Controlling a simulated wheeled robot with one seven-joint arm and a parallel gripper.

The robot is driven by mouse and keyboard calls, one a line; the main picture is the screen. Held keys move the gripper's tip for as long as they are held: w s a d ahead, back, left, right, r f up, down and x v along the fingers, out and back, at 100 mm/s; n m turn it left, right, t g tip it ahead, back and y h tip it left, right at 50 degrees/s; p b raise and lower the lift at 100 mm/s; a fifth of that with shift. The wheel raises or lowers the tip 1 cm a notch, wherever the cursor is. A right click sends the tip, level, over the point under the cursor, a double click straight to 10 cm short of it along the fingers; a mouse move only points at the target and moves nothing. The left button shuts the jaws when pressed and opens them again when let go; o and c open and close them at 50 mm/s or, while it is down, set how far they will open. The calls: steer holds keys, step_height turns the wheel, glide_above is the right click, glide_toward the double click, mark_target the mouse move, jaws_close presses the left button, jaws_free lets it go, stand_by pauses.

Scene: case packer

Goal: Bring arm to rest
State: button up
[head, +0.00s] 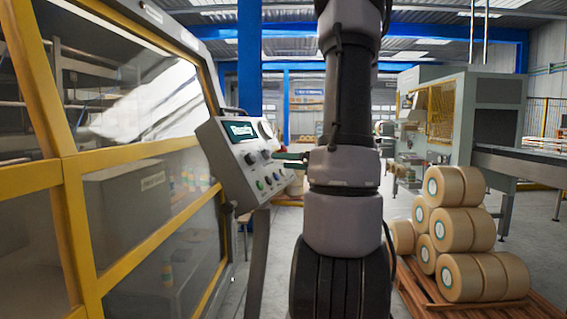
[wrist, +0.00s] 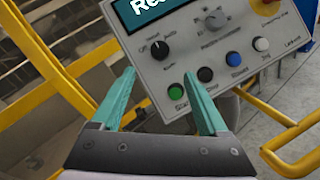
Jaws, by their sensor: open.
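My gripper (wrist: 160,103) is open and empty in the wrist view, with its two teal fingers apart in front of the control panel (wrist: 260,75). The panel has a screen, a selector knob (wrist: 160,48), a green button (wrist: 175,91), a black button (wrist: 205,74), a blue button (wrist: 233,59) and a white button. The fingertips appear close to the panel's lower left; I cannot tell whether they touch it. In the head view my arm stands in the middle, and a teal finger shows beside the panel (head: 228,165).
A yellow-framed machine enclosure (head: 70,200) with clear panels fills the left. A wooden pallet (head: 425,292) with stacked tape rolls (head: 460,232) stands on the right, near a conveyor (head: 520,165). Grey floor shows between my arm and the enclosure.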

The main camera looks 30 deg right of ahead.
steer(key=s+a+n+g+y, duration=0.2)
steer(key=s+a+n+g, duration=0.15)
steer(key=a+n, duration=0.45)
steer(key=s+a+n+g+y, duration=0.1)
steer(key=s+a+n+g, duration=0.2)
steer(key=a+n+g, duration=0.5)
steer(key=s+a+r+n+t+h, duration=0.2)
steer(key=s+n+h, duration=0.6)
steer(key=n, duration=0.9)
steer(key=shift+s+a+r+t, duration=0.35)
steer(key=shift+s+a+r, duration=0.45)
steer(key=shift+a, duration=0.3)
